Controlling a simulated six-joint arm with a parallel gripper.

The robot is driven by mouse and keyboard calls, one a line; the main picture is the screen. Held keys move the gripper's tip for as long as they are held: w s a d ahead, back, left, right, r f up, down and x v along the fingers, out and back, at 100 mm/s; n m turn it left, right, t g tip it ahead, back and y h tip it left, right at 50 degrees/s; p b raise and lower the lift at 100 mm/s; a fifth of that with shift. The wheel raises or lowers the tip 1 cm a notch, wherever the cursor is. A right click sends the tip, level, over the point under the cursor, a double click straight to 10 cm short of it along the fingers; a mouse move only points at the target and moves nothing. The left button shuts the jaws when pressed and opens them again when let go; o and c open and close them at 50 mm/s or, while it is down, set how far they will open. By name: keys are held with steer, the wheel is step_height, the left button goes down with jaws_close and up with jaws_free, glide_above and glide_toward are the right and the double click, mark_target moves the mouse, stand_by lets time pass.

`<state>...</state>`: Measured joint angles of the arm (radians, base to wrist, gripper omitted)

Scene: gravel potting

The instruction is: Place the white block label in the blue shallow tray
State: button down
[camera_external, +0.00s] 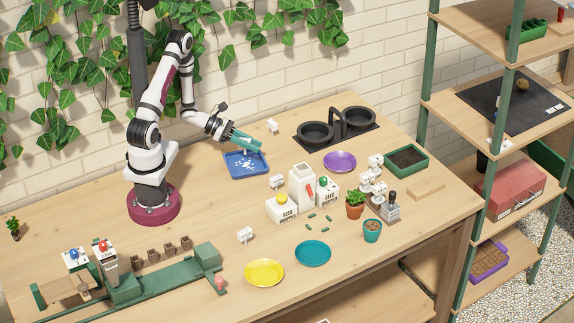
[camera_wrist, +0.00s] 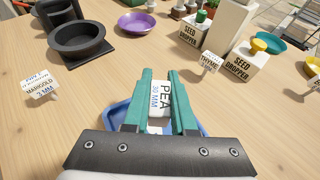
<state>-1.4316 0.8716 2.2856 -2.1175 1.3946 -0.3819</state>
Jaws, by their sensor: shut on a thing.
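My gripper (camera_external: 254,147) is shut on a white block label (camera_wrist: 160,97) reading PEA 30 MM, which sits between the teal fingers in the wrist view. The blue shallow tray (camera_external: 235,172) lies on the table below the gripper, with white marks or bits on its floor. The wrist view shows part of the tray (camera_wrist: 117,116) behind the fingers, which hide most of it. The label is over or close above the tray; I cannot tell whether it touches it.
A marigold label (camera_wrist: 40,86) stands behind the tray, and a thyme label (camera_wrist: 210,62) stands to its right. White seed droppers (camera_external: 281,208), a purple dish (camera_external: 340,161) and black sink bowls (camera_external: 316,135) are farther right. Bare wood surrounds the tray.

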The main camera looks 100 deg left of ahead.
step_height(320, 180, down, 4)
steer(key=shift+f, duration=0.1)
steer(key=c, duration=0.7)
jaws_free()
steer(key=shift+c, duration=0.2)
